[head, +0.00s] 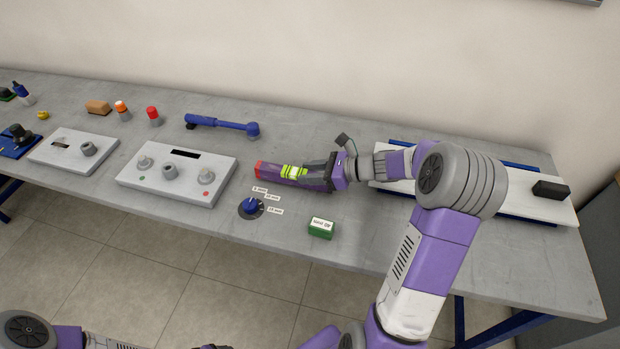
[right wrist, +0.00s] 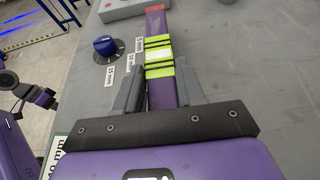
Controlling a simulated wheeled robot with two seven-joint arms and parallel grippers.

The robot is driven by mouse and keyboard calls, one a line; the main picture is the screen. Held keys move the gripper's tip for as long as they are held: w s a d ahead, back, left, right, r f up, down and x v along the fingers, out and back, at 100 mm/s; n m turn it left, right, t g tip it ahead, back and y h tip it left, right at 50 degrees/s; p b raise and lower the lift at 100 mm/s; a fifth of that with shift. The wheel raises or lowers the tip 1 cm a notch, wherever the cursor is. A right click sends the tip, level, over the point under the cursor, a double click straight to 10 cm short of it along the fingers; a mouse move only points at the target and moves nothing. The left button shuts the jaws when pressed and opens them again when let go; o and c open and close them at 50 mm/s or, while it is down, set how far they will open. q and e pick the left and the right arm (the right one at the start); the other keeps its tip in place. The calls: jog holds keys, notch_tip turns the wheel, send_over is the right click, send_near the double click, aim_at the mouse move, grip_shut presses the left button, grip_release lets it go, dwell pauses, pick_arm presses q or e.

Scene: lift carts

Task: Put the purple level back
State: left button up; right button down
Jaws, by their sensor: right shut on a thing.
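The purple level (head: 267,171) is a long bar with a red end and yellow-green bands around a pale vial. It is at the middle of the bench, its red end pointing left in the head view. My right gripper (head: 318,177) is shut on the end of the level away from the red tip. In the right wrist view the level (right wrist: 156,25) runs straight out between the two grey fingers (right wrist: 159,82). I cannot tell if it touches the bench or hangs just above it. My left gripper is out of view; only parts of my left arm show.
A blue knob (head: 250,206) with small labels and a green box (head: 321,228) stand in front of the level. A grey control box (head: 178,177) is left, a blue wrench-like tool (head: 222,125) behind. A white board (head: 520,199) with a black block (head: 550,190) is right.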

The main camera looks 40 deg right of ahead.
jog(key=shift+w+f, duration=0.1)
jog(key=shift+f, duration=0.45)
jog(key=shift+f, duration=0.15)
jog(key=c, duration=0.7)
grip_release()
jog(key=shift+d+r, duration=0.15)
jog(key=shift+r, duration=0.1)
jog(key=p+v, duration=0.3)
jog(key=v, duration=0.9)
jog(key=shift+f, duration=0.1)
